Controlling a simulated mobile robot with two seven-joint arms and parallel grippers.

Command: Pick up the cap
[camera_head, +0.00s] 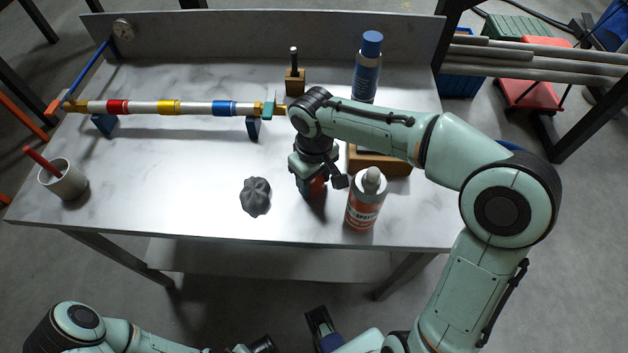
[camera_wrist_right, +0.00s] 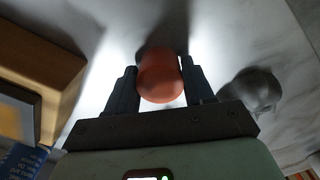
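The cap (camera_wrist_right: 160,77) is a small orange-red round piece. In the right wrist view it sits between the two dark fingers of my right gripper (camera_wrist_right: 160,85), with a finger against each side. Whether the cap is clear of the tabletop I cannot tell. My left arm lies low at the bottom of the head view; its dark gripper (camera_head: 320,325) is partly in view, its opening unclear.
A grey lobed knob (camera_head: 256,197) lies left of my right gripper. A white-and-red bottle (camera_head: 366,200) stands close on the right, before a wooden block (camera_head: 385,165). The table's middle left is clear.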

